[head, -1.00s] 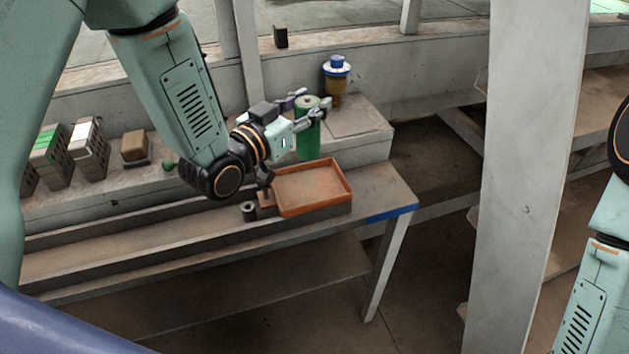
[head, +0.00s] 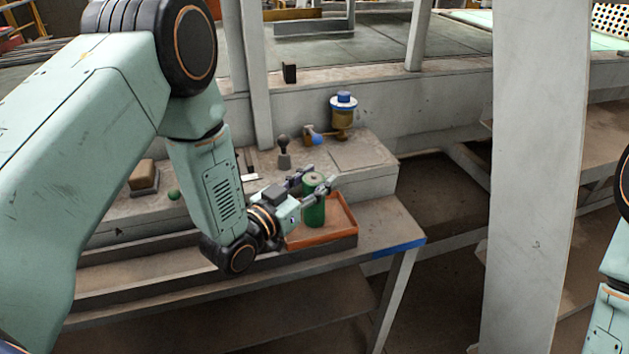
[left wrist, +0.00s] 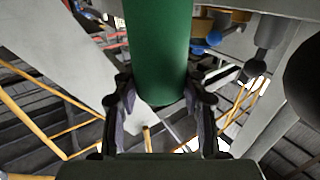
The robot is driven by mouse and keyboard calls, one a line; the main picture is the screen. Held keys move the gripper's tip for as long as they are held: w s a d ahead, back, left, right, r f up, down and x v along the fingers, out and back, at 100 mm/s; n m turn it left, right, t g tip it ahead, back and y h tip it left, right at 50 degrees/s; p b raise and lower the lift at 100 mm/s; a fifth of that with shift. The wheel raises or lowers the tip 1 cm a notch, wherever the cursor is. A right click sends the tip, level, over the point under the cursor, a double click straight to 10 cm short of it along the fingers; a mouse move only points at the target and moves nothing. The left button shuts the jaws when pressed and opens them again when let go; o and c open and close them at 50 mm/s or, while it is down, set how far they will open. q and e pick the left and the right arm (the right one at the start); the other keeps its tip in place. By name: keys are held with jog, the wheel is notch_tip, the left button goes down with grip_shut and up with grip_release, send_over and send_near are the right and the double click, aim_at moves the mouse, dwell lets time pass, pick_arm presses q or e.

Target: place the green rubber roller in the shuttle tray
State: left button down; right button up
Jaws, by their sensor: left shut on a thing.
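The green rubber roller (head: 314,208) stands upright between the fingers of my left gripper (head: 320,180), which is shut on it near its top. In the left wrist view the roller (left wrist: 163,50) fills the space between the two fingers. The shuttle tray (head: 325,241) is a shallow orange tray on the bench. The roller's lower end appears within the tray's outline; I cannot tell whether it touches the tray floor. My gripper and wrist hide the tray's left part. My right gripper is out of view.
A brass-coloured cup with a blue and white cap (head: 343,112) stands on the ledge behind. Near it are a dark knob (head: 284,148) and a small blue-and-brass piece (head: 314,136). A brown block (head: 143,174) and a green ball (head: 174,194) are left. A pale post (head: 530,200) rises right.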

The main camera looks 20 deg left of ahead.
pick_arm(q)
jog(key=shift+w, duration=0.1)
jog(key=shift+d+f, duration=0.1)
jog(key=c, duration=1)
grip_release()
jog(key=shift+o, duration=1.3)
jog(key=shift+r, duration=0.2)
jog(key=v, duration=1.2)
jog(key=shift+p, duration=0.35)
jog(key=shift+f, duration=0.1)
